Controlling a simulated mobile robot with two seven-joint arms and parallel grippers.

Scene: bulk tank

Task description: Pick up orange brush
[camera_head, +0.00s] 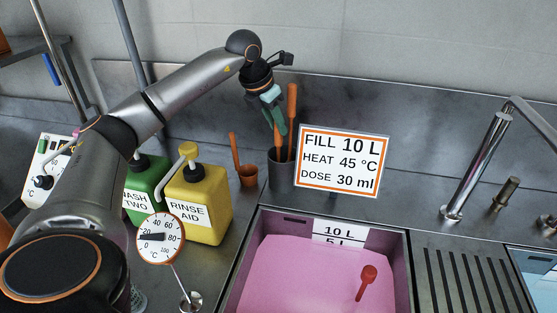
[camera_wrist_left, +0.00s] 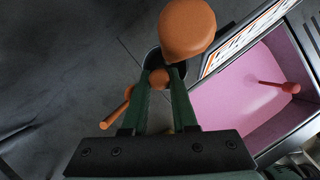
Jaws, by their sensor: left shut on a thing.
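A grey pot (camera_head: 281,175) stands behind the pink tank and holds two upright orange handles; whatever is on their lower ends is hidden inside it. My left gripper (camera_head: 280,127) points down over the pot, its green fingers shut on the shorter handle, the orange brush (camera_head: 278,146). In the left wrist view the brush's rounded tip (camera_wrist_left: 159,78) sits between the fingertips (camera_wrist_left: 160,80). The taller orange handle (camera_head: 292,108) rises close beside the gripper on its right; its thick end (camera_wrist_left: 187,30) looms large in the wrist view. My right gripper is not in view.
A small orange cup with a handle (camera_head: 247,175) stands left of the pot. Yellow (camera_head: 205,205) and green (camera_head: 145,180) pump bottles stand farther left. A dosing sign (camera_head: 343,160) is close right of the pot. The pink tank (camera_head: 255,240) holds a red scoop (camera_head: 367,280).

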